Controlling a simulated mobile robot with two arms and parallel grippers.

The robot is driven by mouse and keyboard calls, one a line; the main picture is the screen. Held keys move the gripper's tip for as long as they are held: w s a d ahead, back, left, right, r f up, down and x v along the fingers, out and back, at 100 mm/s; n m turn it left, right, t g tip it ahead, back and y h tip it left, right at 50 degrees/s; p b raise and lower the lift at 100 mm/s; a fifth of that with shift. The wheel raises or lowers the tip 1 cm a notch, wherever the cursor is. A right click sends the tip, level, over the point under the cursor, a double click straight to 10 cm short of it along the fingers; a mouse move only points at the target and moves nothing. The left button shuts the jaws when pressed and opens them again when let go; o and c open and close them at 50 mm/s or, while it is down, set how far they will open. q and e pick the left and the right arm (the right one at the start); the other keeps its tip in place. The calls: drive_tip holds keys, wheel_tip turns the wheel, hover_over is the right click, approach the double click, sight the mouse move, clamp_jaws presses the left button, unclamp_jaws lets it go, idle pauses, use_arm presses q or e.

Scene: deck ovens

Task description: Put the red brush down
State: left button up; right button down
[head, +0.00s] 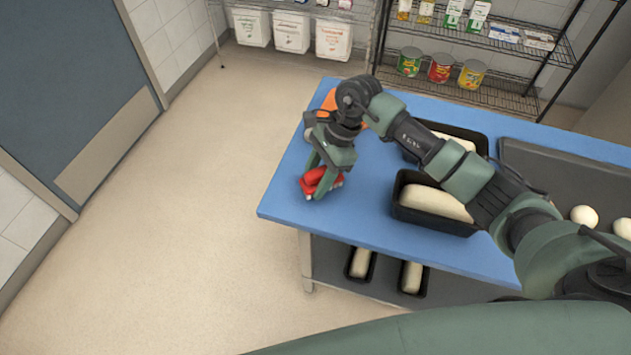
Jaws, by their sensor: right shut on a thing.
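The red brush (319,180) is at the left end of the blue table (350,213), near its front left corner. My right gripper (323,183) comes down over it from above and is shut on it. The brush looks to be at or very near the table top; I cannot tell whether it touches. The fingers hide part of the brush. My left gripper is not in view.
An orange item (330,103) lies behind the gripper, partly hidden by my arm. Black pans with dough, one at the front (402,210), stand right of the brush. A dark tray (545,160) with dough balls lies further right. Shelves stand behind.

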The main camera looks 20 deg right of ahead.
wheel_tip(320, 180, down, 2)
drive_tip(key=shift+f, duration=0.2)
drive_tip(key=c, duration=0.8)
unclamp_jaws()
drive_tip(key=shift+o, duration=0.2)
